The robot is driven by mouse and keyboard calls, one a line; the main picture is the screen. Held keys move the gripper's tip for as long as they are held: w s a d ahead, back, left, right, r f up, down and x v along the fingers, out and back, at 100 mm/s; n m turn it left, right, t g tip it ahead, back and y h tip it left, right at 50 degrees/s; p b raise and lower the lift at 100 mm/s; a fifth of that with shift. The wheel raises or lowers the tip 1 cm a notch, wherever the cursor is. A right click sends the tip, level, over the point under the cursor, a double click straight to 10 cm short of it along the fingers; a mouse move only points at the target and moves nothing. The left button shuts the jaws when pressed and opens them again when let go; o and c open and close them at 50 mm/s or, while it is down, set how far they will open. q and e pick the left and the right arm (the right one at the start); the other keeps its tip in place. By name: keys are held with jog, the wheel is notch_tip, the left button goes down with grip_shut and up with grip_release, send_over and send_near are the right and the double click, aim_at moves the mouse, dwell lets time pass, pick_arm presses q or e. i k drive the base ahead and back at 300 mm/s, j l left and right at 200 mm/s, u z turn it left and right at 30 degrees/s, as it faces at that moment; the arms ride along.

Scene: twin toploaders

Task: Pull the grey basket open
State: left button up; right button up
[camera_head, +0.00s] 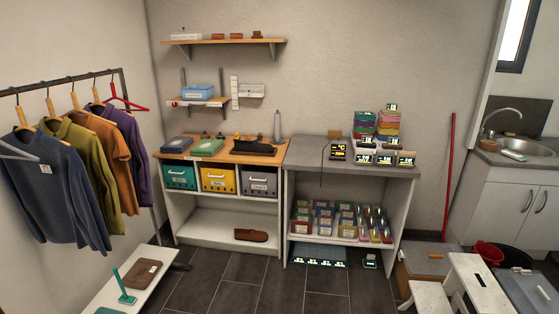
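The grey basket (259,181) sits in the upper row of the white shelf unit, under its wooden top, at the right end of three baskets. Its front is flush with the neighbouring baskets, with a pale handle and a small label on it. The yellow basket (218,180) is directly to its left, and the green basket (180,176) is at the left end. Neither of my grippers is in view.
A grey counter (350,160) with goods and price displays stands right of the shelf unit. A clothes rack (60,85) and a low white bench (140,275) are at left. White stools (470,275) are at bottom right. The dark tiled floor (225,290) before the shelf is clear.

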aim_at(264, 174)
jog(key=i+u, duration=0.1)
jog(key=i, duration=0.45)
jog(key=i+l+u, duration=0.1)
jog(key=i, duration=0.5)
jog(key=i+j, duration=0.1)
jog(key=i, duration=0.3)
jog(key=i+j, duration=0.1)
jog(key=i, duration=0.35)
